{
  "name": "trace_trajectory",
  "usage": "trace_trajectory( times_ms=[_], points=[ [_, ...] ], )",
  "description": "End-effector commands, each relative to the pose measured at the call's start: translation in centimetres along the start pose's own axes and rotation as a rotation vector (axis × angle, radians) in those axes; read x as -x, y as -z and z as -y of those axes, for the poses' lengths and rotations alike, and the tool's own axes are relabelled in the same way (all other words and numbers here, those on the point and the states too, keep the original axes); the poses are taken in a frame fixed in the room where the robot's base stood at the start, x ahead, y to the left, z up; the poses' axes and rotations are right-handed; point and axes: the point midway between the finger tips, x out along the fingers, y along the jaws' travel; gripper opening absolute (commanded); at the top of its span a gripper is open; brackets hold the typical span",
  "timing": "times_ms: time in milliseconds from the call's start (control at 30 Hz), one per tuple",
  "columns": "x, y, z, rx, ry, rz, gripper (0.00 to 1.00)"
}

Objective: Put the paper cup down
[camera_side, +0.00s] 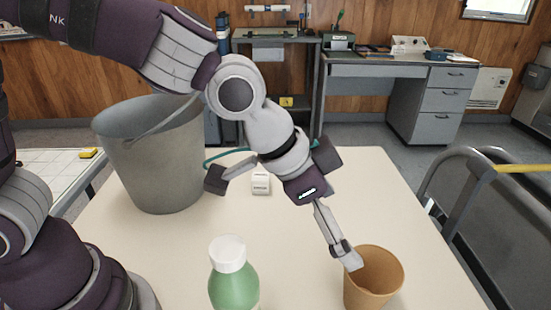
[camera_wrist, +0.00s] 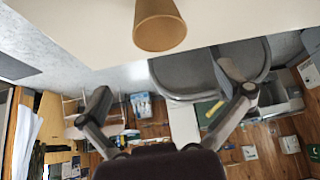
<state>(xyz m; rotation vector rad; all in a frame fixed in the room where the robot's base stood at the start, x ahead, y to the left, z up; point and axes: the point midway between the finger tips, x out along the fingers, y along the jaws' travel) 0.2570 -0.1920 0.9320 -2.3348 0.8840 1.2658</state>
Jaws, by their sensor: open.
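The tan paper cup (camera_side: 372,290) stands upright at the front right of the table (camera_side: 300,245), its open top facing up. Its base is at the lower frame edge, so its contact with the table is hard to see. My gripper (camera_side: 345,256) is open, its fingertips by the cup's left rim; I cannot tell whether they touch it. In the wrist view the cup (camera_wrist: 160,27) is at the top centre, beyond the fingers. The fingers of my gripper (camera_wrist: 172,90) are spread wide with nothing between them.
A green bottle (camera_side: 232,282) with a white cap stands at the front, left of the cup. A grey bucket (camera_side: 155,165) stands at the left and a small white box (camera_side: 261,184) lies further back. A chair (camera_side: 470,215) is at the right. The table behind the cup is clear.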

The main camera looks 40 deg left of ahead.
Motion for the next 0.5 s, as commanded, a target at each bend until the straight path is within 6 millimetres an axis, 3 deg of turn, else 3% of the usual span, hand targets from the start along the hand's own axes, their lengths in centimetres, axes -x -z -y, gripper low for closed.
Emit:
trace_trajectory(
  times_ms=[67,167,300,400,500],
  points=[
    [0.8,-0.1,0.4,0.011,0.010,-0.001,1.00],
    [3.4,-1.4,2.9,0.091,0.075,0.009,1.00],
    [9.1,-6.3,7.2,0.313,0.223,0.043,1.00],
    [12.1,-10.3,8.3,0.471,0.304,0.064,1.00],
    [13.7,-13.0,8.4,0.581,0.351,0.076,1.00]
  ],
)
